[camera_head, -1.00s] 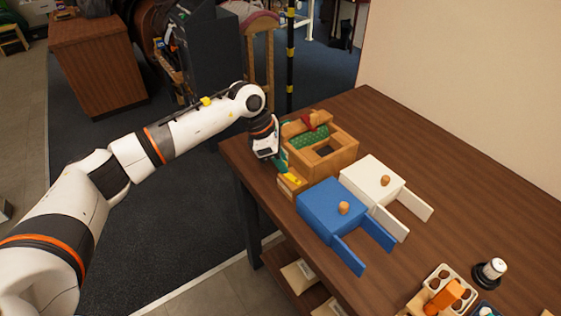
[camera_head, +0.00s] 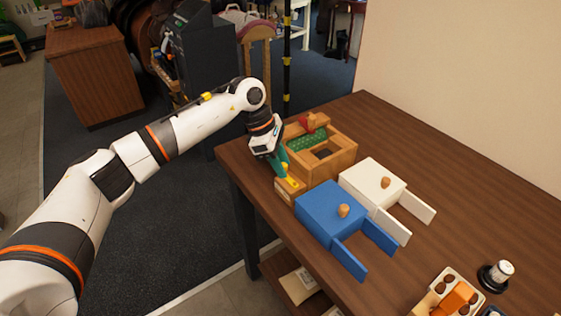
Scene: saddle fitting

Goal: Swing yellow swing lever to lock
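The yellow swing lever (camera_head: 291,181) is a small yellow piece at the front left of the wooden fixture (camera_head: 335,165), above a small wooden block (camera_head: 284,192). A green cylinder (camera_head: 306,140) lies in the fixture, with a red part (camera_head: 309,122) behind it. My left gripper (camera_head: 283,172) points down at the fixture's left side, right by the lever. Its fingers are small and partly hidden, so I cannot tell whether they are open or touch the lever. My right gripper is not in view.
A blue box (camera_head: 328,207) and a white box (camera_head: 371,178), each with a knob and projecting arms, stand right of the fixture. A tray with an orange part (camera_head: 453,300) and a black-and-white round object (camera_head: 497,275) are at the near right. The table's back right is clear.

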